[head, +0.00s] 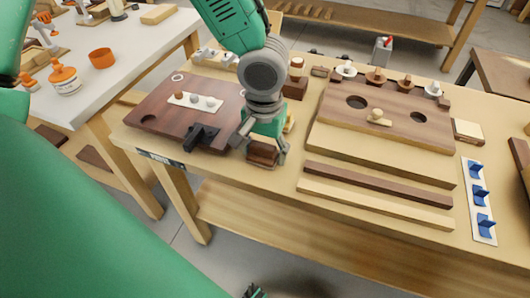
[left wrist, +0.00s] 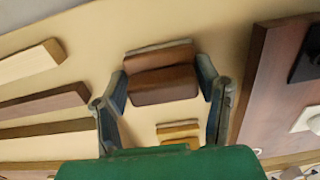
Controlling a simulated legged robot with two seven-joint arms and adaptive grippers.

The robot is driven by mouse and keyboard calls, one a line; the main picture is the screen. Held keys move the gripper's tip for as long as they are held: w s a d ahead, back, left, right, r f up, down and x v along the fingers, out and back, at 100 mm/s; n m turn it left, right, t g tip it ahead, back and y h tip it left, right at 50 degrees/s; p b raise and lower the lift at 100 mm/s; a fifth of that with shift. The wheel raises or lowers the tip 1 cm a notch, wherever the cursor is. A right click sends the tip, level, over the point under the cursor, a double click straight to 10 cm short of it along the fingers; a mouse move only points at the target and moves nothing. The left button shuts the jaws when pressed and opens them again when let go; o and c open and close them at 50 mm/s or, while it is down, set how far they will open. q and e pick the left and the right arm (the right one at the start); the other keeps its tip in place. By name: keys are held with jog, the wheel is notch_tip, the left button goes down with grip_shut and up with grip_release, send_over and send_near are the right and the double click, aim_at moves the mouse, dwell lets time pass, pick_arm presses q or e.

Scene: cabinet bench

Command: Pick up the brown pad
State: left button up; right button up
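The brown pad (head: 262,154) lies on the bench top near its front edge, just right of the dark red-brown board. It is a small brown block with a lighter layer along one side. My left gripper (head: 262,160) points down over it, with a finger on either side. In the left wrist view the pad (left wrist: 162,85) sits between the two fingertips (left wrist: 163,78). The fingers are spread about as wide as the pad, and I see no clear grip on it.
The dark red-brown board (head: 150,105) holds a white strip and a black clamp-like part. A holed wooden board (head: 335,120) stands to the right, with dark (head: 375,183) and pale strips before it. A light yellow block (left wrist: 178,132) lies near the pad.

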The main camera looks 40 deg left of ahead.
aim_at(263, 144)
pick_arm(q)
jog(key=shift+a, duration=0.2)
jog(key=c, duration=0.4)
jog(key=shift+s+a+f, duration=0.1)
jog(key=shift+a, duration=0.05)
jog(key=shift+c, duration=0.2)
notch_tip(263, 144, up, 10)
jog(key=p, duration=0.3)
